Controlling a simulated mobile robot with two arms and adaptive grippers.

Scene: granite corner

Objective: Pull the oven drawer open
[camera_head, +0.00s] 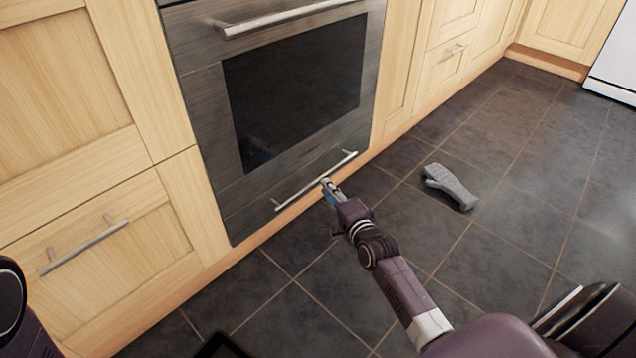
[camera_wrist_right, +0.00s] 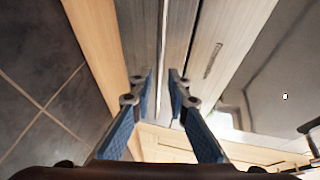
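The oven drawer (camera_head: 250,208) is the low dark front at the bottom of the oven, and it looks closed. Its slim silver handle (camera_head: 300,191) runs across the front. My right gripper (camera_head: 327,184) is at the middle of this handle. In the right wrist view, its two blue-padded fingers (camera_wrist_right: 161,77) stand apart. The handle (camera_wrist_right: 163,40) runs as a thin bright bar between the fingertips, with a gap visible beside it. The exact contact is too small to tell. My left gripper is not in view; a dark part of my own shows at the left edge.
Above the drawer is the oven door with dark glass (camera_head: 290,95) and a thick handle (camera_head: 285,18). Wooden cabinets flank it; the left one has a bar handle (camera_head: 85,246). A grey oven mitt (camera_head: 451,186) lies on the tiled floor (camera_head: 500,150), right of my right arm.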

